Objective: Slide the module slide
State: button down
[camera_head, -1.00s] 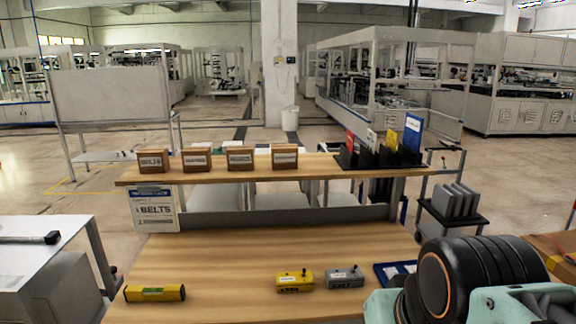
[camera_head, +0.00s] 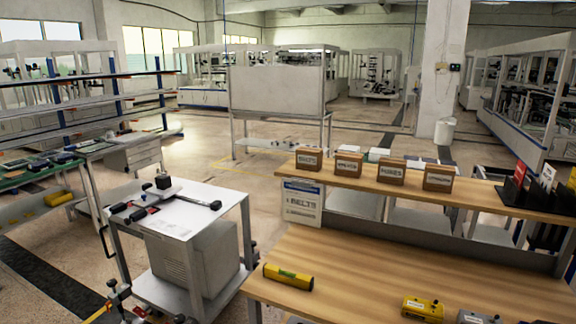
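A white-topped cart (camera_head: 228,232) stands left of the wooden bench. On it is a low assembly with a dark block (camera_head: 163,182) standing on a pale rail, and a thin bar ending in a black knob (camera_head: 215,205). Black handle-like parts (camera_head: 120,207) lie at its left end. This may be the module slide, but no label on it can be read and I cannot tell how it moves. My gripper is not in view, and nothing of my arm shows clearly.
The wooden bench (camera_head: 370,270) fills the lower right, with a yellow level (camera_head: 288,277) and a yellow box-shaped device (camera_head: 422,308) on it. Its shelf holds several labelled brown boxes (camera_head: 390,172). A rack (camera_head: 85,97) stands at far left. Open floor lies behind the cart.

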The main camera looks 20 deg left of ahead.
aim_at(164, 188)
jog(key=u, duration=1.75)
jog(key=i+j+u, duration=0.25)
jog(key=i, duration=0.15)
jog(key=i+j+u, duration=0.2)
jog(key=i, duration=0.2)
jog(key=i+u, duration=0.25)
jog(key=i, duration=0.15)
jog(key=i+u, duration=0.35)
jog(key=i, duration=0.8)
jog(key=i+z, duration=0.15)
jog(key=i, duration=0.4)
jog(key=i+j+z, duration=0.2)
jog(key=i, duration=0.35)
jog(key=i+l+z, duration=0.1)
jog(key=i+z, duration=0.25)
jog(key=z, duration=0.15)
jog(key=i+z, duration=0.5)
jog(key=k+j, duration=0.05)
jog(key=k, duration=0.05)
